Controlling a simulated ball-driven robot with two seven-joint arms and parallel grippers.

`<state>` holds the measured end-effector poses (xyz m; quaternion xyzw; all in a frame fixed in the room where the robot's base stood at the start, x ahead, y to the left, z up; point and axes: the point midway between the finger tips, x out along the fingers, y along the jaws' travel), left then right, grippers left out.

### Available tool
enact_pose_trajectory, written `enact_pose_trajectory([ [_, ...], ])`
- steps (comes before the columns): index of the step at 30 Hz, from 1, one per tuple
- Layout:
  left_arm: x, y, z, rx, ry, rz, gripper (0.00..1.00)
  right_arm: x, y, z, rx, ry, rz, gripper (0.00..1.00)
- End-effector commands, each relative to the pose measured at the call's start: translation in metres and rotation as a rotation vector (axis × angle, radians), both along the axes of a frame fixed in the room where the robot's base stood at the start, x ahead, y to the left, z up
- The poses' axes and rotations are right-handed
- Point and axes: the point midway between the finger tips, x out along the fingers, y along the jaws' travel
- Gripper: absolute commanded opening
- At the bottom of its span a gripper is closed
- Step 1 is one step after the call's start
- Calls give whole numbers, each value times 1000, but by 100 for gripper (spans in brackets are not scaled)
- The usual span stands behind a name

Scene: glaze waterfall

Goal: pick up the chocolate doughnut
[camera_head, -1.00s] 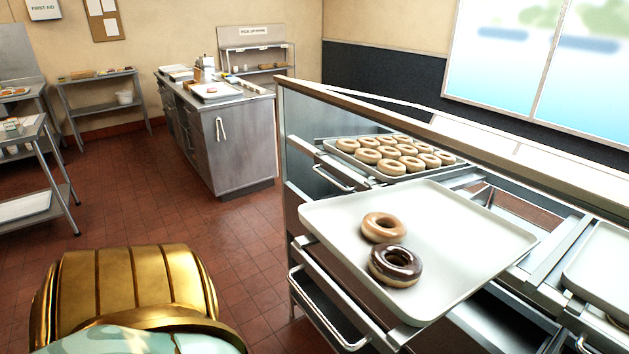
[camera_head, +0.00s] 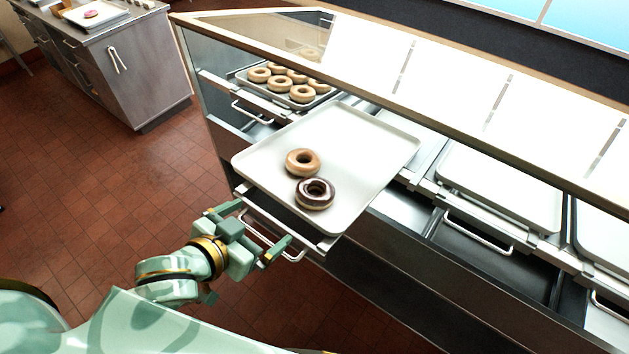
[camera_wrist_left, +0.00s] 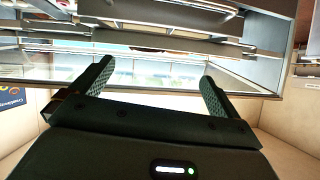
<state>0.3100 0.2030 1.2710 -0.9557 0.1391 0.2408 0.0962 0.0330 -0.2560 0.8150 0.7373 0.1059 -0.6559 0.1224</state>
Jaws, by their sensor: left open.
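The chocolate doughnut (camera_head: 315,187) is a ring with dark glaze on top and a pale side. It lies on a white tray (camera_head: 368,140) in the head view, beside a plain light-brown doughnut (camera_head: 302,157). My left gripper (camera_head: 263,228) is open and empty. In the head view it is to the lower left of the tray, close to the drawer front and apart from the chocolate doughnut. In the left wrist view its two fingers (camera_wrist_left: 157,80) stand wide apart with nothing between them. I do not see my right gripper.
A glass-topped display counter (camera_head: 440,95) runs behind the tray. A tray of several plain doughnuts (camera_head: 281,84) sits at its left end. A handle (camera_head: 271,240) lies by my left gripper. Another tray (camera_head: 500,187) is to the right. Red floor (camera_head: 110,190) is free at left.

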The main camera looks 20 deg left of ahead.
Motion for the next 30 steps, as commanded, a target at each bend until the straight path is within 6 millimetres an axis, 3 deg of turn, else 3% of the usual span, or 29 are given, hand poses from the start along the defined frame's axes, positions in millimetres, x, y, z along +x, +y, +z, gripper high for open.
enact_pose_trajectory([
  [5, 8, -17, 8, -130, -23, -33, 100, 2, -1, 2, -1, -3, 0, 36],
  [15, 75, -41, -25, -133, -22, -31, 100, 3, 1, 7, 2, -5, 0, 36],
  [23, 96, -49, -37, -132, -21, -33, 100, 4, 7, 8, 9, -5, -2, 36],
  [30, 129, -61, -54, -131, -23, -32, 100, 4, 7, 8, 9, -5, -1, 36],
])
